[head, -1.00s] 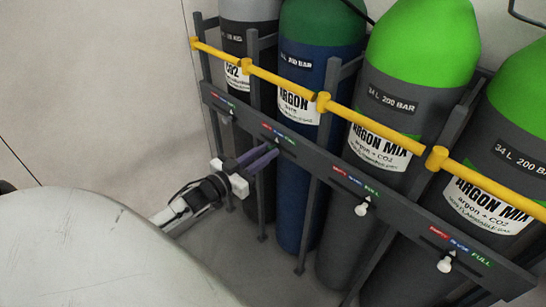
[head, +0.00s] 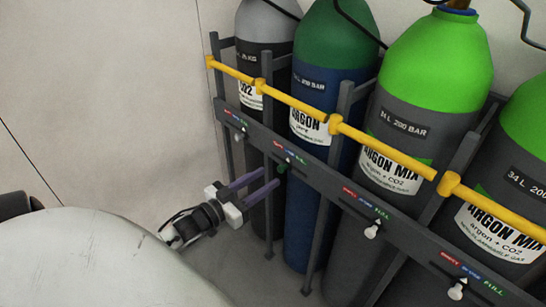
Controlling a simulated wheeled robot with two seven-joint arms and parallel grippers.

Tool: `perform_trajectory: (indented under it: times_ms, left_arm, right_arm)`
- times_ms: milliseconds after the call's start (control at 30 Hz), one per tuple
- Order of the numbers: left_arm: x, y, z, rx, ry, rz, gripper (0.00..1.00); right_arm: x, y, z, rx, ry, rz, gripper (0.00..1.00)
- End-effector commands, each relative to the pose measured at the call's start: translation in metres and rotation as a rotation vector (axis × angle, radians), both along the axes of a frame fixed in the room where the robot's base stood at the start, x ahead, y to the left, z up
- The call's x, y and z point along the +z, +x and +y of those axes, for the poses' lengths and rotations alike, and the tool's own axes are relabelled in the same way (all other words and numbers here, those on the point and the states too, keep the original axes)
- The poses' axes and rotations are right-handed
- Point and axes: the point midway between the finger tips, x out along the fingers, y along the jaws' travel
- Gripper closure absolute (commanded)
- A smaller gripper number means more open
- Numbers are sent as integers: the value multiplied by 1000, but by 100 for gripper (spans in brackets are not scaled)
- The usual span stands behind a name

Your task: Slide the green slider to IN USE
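The small green slider (head: 282,168) hangs on the dark label rail, in front of the blue argon cylinder. The white pointer mark above it sits near the middle of its strip, about under the blue IN USE word; the lettering is small. My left gripper (head: 270,178) is at the left of the slider, its two purple fingers spread apart and pointing at the rail. The fingers hold nothing, and the tips are close to the slider but look clear of it. My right gripper is not in view.
The dark rail (head: 330,183) carries other white sliders: one at the left (head: 240,138), one at the right (head: 371,231) and one lower right (head: 457,291). A yellow bar (head: 385,148) crosses several gas cylinders above it.

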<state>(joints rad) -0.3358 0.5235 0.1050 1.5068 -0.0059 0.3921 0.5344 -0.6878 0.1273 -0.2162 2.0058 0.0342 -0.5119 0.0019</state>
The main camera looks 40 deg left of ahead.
Motion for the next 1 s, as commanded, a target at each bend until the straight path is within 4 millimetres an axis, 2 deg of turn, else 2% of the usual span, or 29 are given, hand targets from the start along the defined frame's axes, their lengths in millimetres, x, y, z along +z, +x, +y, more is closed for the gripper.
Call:
perform_trajectory:
  times_ms: [33, 100, 300, 1000]
  left_arm:
    - [-1, -12, 1, 0, 0, 4, 62]
    - [0, -24, 2, 0, 0, 3, 62]
    - [0, -48, 4, 0, 0, 1, 62]
    - [-1, -52, 2, 1, 0, 6, 62]
  right_arm:
    - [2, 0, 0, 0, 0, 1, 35]
    - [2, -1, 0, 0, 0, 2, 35]
    - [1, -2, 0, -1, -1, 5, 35]
    - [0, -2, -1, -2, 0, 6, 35]
